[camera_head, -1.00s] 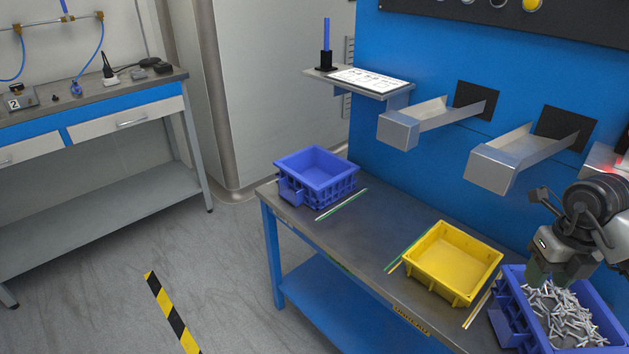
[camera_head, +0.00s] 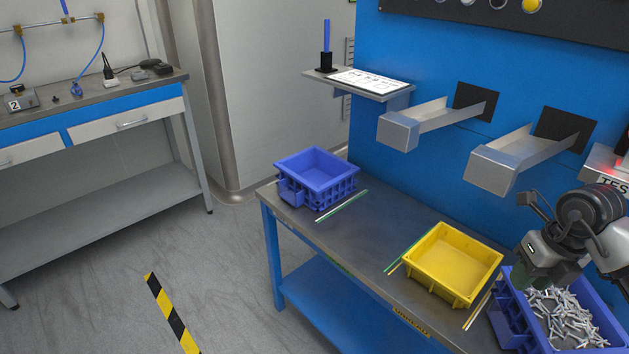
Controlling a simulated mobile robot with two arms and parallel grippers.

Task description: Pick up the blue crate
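An empty blue crate (camera_head: 316,174) stands at the far left end of the metal-topped table (camera_head: 365,222). A second blue crate (camera_head: 507,323), full of grey metal bolts (camera_head: 565,316), stands at the right end, partly cut off by the frame. My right gripper (camera_head: 541,282) is over the left rear part of this filled crate, close to its rim. Its fingers are dark and partly hidden, so I cannot tell whether they are open or touch the crate. My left gripper is not in view.
An empty yellow crate (camera_head: 453,263) stands between the two blue crates. Two metal chutes (camera_head: 495,168) (camera_head: 399,131) stick out of the blue wall above the table. A shelf with a paper sheet (camera_head: 371,81) is at the back.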

